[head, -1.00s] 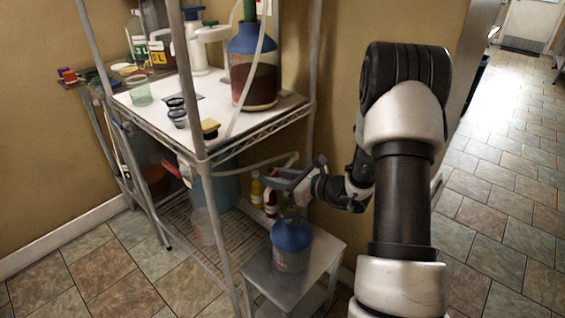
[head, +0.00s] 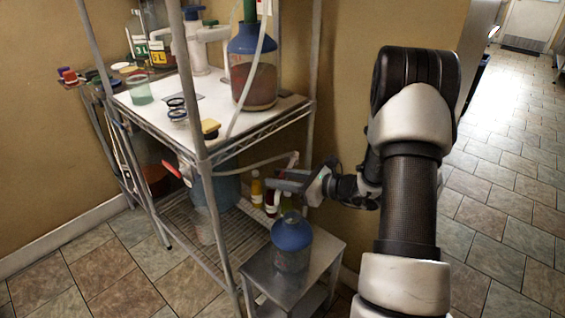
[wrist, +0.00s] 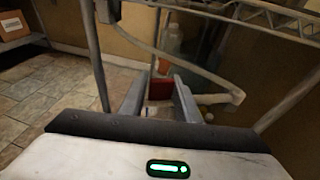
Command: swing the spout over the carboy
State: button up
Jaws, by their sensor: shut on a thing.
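The carboy (head: 291,256), with a blue upper part, stands upright on a small metal stand. The spout (head: 258,163) is a pale pipe on the rack's right side, its bent end behind and above the carboy in the head view. My gripper (head: 272,184) is beside the spout's end, above and behind the carboy. In the wrist view, a red piece (wrist: 160,88) shows between my gripper's fingers (wrist: 156,86), which are shut on it. The spout crosses beyond them, its elbow (wrist: 236,98) at the right. Whether the red piece joins the spout is hidden.
The small metal stand (head: 258,272) is beside the wire rack, whose post (head: 212,200) stands left of my gripper. A large jug (head: 256,75) and small jars stand on the white upper shelf (head: 150,118). Several bottles (head: 256,190) stand behind the carboy. Tiled floor is free at right.

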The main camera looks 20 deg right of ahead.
jog(key=shift+s+a+f, duration=0.1)
jog(key=shift+s+a, duration=0.1)
jog(key=shift+a, duration=0.05)
jog(key=shift+s+d+n+g+y, duration=0.2)
jog(key=shift+s+d+g, duration=0.05)
jog(key=shift+d, duration=0.2)
jog(key=shift+s+d+n+g+y, duration=0.2)
jog(key=shift+d+g, duration=0.05)
jog(key=shift+d, duration=0.2)
jog(key=shift+s+d+n+g+y, duration=0.15)
jog(key=shift+d+n, duration=0.05)
jog(key=shift+d, duration=0.3)
jog(key=shift+s+d+n+g+y, duration=0.15)
jog(key=shift+d+n, duration=0.05)
jog(key=shift+d, duration=0.3)
jog(key=shift+c, duration=0.2)
jog(key=o, duration=0.8)
jog(key=shift+o, duration=0.8)
jog(key=shift+w+d, duration=0.1)
